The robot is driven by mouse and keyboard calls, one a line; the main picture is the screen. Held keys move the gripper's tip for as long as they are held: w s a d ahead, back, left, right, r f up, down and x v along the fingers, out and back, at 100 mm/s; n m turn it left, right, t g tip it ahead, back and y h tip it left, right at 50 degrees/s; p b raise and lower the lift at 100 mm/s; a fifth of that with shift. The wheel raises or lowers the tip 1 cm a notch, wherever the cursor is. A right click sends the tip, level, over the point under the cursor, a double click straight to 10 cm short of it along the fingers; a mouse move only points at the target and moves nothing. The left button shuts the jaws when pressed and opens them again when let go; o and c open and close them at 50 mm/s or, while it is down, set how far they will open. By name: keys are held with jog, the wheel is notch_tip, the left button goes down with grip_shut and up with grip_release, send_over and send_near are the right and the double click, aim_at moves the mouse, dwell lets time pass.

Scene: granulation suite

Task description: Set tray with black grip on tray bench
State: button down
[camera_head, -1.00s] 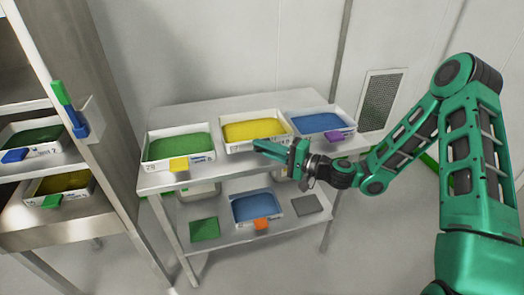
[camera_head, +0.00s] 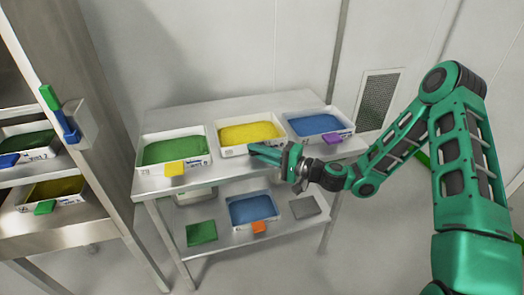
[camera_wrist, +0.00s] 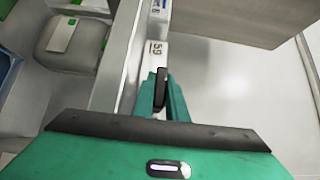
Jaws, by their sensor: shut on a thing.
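The tray with the black grip is a white-walled tray (camera_head: 222,150) with yellow contents, in the middle of the top of the metal bench (camera_head: 205,110). It appears to rest on the bench top. My gripper (camera_head: 260,151) is at its front side and hides the grip in the head view. In the wrist view the black grip (camera_wrist: 161,88) stands between the fingers of my gripper (camera_wrist: 166,92), which is shut on it. A white tray wall (camera_wrist: 154,48) with a printed label lies just beyond the grip.
A green-filled tray (camera_head: 172,150) with a yellow grip stands left on the bench top, a blue-filled tray (camera_head: 314,124) with a purple grip right. The lower shelf holds another blue-filled tray (camera_head: 253,208) with an orange grip. A metal rack (camera_head: 110,140) stands at the left.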

jog(key=c, duration=1.7)
grip_release()
jog(key=shift+d, duration=0.1)
jog(key=v, duration=1)
jog(key=shift+s+d+f, duration=0.1)
jog(key=shift+s+d, duration=0.05)
jog(key=shift+d, duration=0.2)
